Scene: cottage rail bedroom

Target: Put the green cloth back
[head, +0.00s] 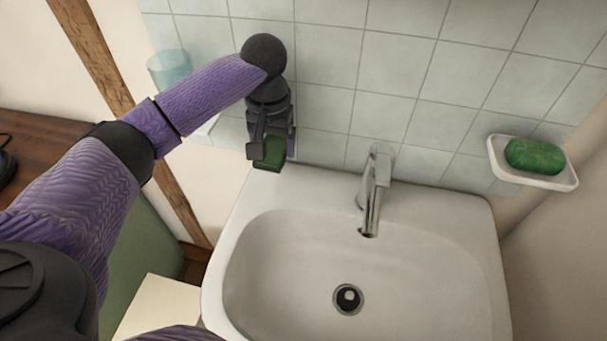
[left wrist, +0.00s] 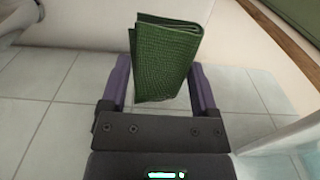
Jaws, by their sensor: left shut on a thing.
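The green cloth is a small folded piece with a woven texture. In the head view the green cloth (head: 269,156) shows just below my left gripper (head: 271,148), near the tiled wall above the basin's back left corner. In the left wrist view the cloth (left wrist: 166,62) stands between the two purple fingers of my left gripper (left wrist: 160,80). My left gripper is shut on it. The gripper hides part of the cloth in the head view, and I cannot tell whether the cloth touches anything below. My right gripper is not in view.
A white washbasin (head: 290,250) with a chrome tap (head: 376,190) lies below and to the right. A white soap dish (head: 545,182) with green soap (head: 535,156) is on the wall at the right. A bluish cup (head: 170,68) stands at the upper left, behind my left arm.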

